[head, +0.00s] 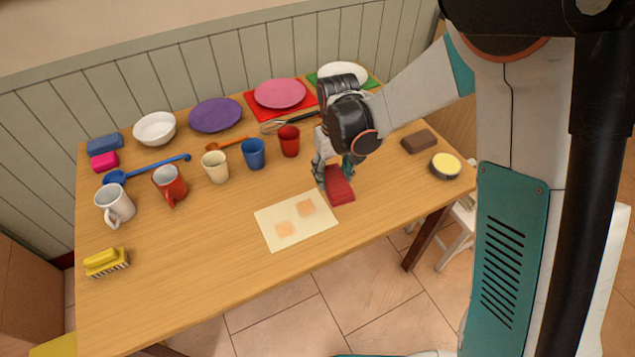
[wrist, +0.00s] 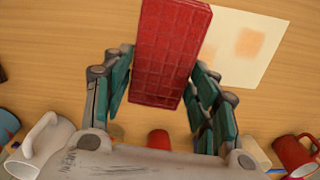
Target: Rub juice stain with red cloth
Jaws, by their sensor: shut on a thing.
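The red cloth (head: 340,187) looks like a thick folded block with a quilted face in the wrist view (wrist: 170,45). My gripper (head: 333,168) is shut on it; in the wrist view the fingers (wrist: 162,88) flank its near end. The cloth is at or just above the table, to the right of a cream sheet (head: 318,224). Two pale orange stains mark the sheet, an upper right one (head: 306,207) and a lower left one (head: 284,229). In the head view the cloth is beside the sheet, not over the stains. I cannot tell whether the cloth touches the table.
The wooden table (head: 200,270) has free room left and front of the sheet. A red cup (head: 289,141), blue cup (head: 253,154) and mugs stand behind. A brown block (head: 419,141) and yellow-topped tin (head: 445,166) lie right. A yellow brush (head: 106,262) is at left.

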